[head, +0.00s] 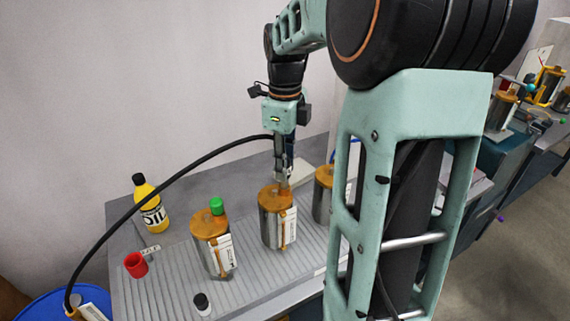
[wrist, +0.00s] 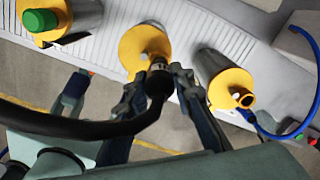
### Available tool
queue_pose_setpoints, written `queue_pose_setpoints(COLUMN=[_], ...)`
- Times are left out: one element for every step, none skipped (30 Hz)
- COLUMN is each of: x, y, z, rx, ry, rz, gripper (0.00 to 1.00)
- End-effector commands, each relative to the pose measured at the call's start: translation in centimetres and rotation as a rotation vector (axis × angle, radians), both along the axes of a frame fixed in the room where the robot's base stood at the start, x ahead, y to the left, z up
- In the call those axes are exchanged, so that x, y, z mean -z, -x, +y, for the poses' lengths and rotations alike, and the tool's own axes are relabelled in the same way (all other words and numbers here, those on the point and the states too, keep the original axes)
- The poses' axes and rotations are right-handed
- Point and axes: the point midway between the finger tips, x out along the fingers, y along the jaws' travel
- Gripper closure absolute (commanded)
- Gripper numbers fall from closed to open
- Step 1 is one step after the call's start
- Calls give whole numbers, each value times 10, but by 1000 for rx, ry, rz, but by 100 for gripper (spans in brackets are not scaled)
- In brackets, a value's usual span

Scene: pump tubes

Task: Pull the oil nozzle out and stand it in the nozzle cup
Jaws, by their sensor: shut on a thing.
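My gripper (head: 283,178) points down over the middle metal canister (head: 270,230) with its orange lid. In the wrist view its fingers (wrist: 158,80) are shut on the oil nozzle (wrist: 159,66), a black fitting on a black hose (head: 190,163). The nozzle's lower end meets the yellow-orange lid (wrist: 138,45) in the wrist view; how deep it sits there is hidden. A red cup (head: 136,265), which looks like the nozzle cup, stands empty of any nozzle at the left of the ribbed bench.
A canister with a green cap (head: 216,206) stands to the left, another canister (head: 323,195) to the right. A yellow oil bottle (head: 150,205) stands behind the red cup. A small black-capped item (head: 202,303) is at the front. The hose arcs left to a blue drum (head: 50,308).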

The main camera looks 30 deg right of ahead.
Motion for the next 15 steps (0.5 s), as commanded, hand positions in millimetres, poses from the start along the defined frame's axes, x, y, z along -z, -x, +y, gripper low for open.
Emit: queue_pose_setpoints(x=[0,0,0,-1,-1,-3,-4,-5,-7,-8,-10,-12,-14,-15,-17], y=[0,0,0,0,0,0,0,0,0,0,0,0,0,0,0], z=[0,0,0,0,0,0,0,0,0,0,0,0,0,0,0], rx=[0,0,0,0,0,0,-1,-1,-1,-1,-1,-1,-1,-1,0], ry=[1,1,1,1,1,1,1,1,1,1,0,0,0,0,0], rz=[-1,-1,-1,-1,-1,-1,-1,-1,-1,-1,0,0,0,0,0], gripper=[100,100,100,100,100,100,100,100,100,100,100,100,100,100,100])
